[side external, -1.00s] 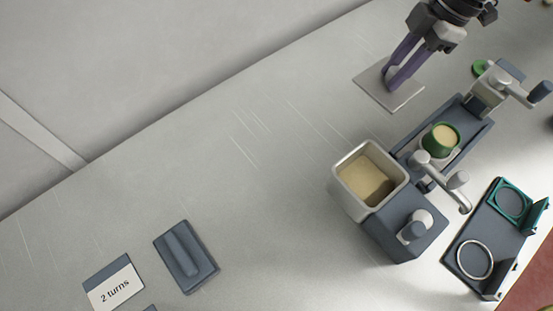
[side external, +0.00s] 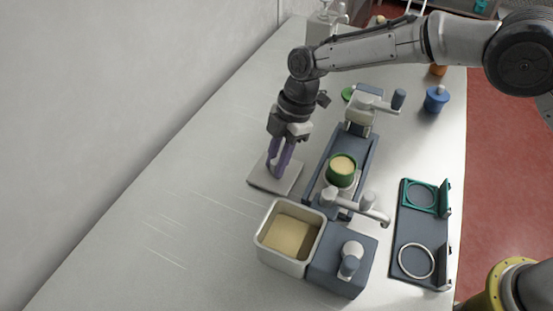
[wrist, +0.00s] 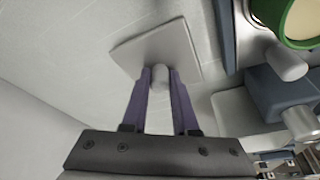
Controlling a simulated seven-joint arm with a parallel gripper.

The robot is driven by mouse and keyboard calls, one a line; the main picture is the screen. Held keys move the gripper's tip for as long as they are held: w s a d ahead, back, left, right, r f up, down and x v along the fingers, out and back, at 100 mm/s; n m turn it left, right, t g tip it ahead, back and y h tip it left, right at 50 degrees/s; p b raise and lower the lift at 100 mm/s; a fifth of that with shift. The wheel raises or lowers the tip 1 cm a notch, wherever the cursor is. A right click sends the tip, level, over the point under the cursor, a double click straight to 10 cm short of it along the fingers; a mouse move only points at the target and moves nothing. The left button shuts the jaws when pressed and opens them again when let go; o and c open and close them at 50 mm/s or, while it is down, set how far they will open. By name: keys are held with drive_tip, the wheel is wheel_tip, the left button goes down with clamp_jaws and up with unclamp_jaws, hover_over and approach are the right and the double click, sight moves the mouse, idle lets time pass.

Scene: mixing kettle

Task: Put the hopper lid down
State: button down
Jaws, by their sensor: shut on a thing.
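The hopper lid is a flat grey square plate with a small round knob. It shows in the side view (side external: 262,180) and in the wrist view (wrist: 185,45). My gripper (side external: 275,173) points down with its purple fingers shut on the lid's knob; the fingers also show in the wrist view (wrist: 160,78). The lid looks level, at or just above the counter, left of the blue-grey tray; I cannot tell whether it touches. The hopper (side external: 264,242) is an open square bin with tan powder inside, nearer the camera than the lid.
A green-rimmed cup (side external: 342,172) of tan powder stands in the blue-grey tray (side external: 361,150). Handles (side external: 350,263) and a spout (side external: 350,203) rise beside the hopper. A dark fixture with rings (side external: 425,228) lies to the right. The counter to the left (side external: 190,215) is clear.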

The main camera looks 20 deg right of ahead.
drive_tip(key=shift+f, duration=0.1)
drive_tip(key=c, duration=0.7)
unclamp_jaws()
drive_tip(key=v, duration=1.2)
